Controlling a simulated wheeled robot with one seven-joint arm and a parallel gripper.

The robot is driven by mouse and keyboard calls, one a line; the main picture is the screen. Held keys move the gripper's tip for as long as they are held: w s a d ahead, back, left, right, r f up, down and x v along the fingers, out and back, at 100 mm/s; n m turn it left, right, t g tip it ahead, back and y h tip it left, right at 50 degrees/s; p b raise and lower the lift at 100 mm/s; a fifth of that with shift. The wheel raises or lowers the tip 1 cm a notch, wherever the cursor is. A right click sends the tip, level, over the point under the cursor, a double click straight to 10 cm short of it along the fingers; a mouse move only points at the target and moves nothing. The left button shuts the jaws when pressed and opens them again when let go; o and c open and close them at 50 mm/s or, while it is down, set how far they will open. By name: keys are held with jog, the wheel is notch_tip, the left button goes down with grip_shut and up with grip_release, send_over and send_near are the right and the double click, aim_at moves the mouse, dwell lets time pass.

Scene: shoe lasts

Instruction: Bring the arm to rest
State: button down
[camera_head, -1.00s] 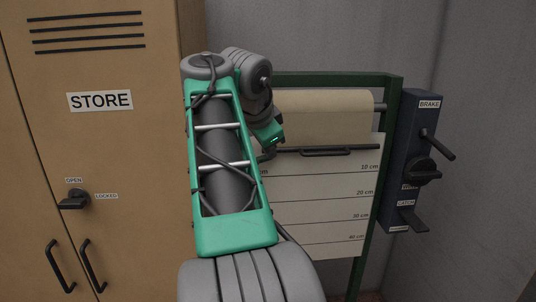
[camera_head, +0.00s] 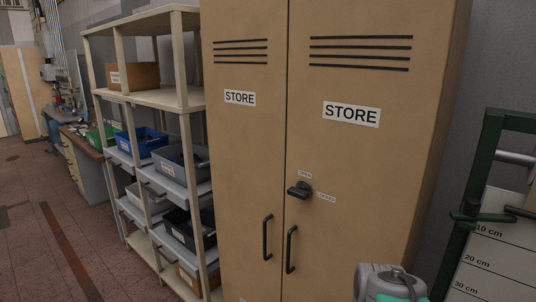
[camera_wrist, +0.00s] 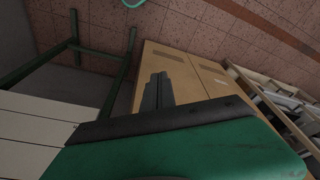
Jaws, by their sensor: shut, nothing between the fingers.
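My gripper (camera_wrist: 158,84) shows in the wrist view as two dark fingers side by side, closed together with nothing between them. Below it is the green and black housing of my own wrist. In the head view only a grey and green piece of my arm shows at the bottom right; the gripper is not in that view. The fingers point toward the tan store cupboard (camera_wrist: 205,78) in the wrist picture, and I see no contact.
The cupboard (camera_head: 345,165) stands shut in the head view. The green roll stand (camera_head: 489,150) with its marked paper (camera_head: 490,255) is at the right. Shelves (camera_head: 150,97) with several bins stand left. Open tiled floor (camera_head: 40,215) lies further left.

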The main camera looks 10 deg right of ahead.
jog(key=a+r+n+t, duration=0.1)
jog(key=a+n, duration=0.3)
jog(key=a, duration=0.6)
jog(key=shift+r+y, duration=0.4)
jog(key=shift+r, duration=0.25)
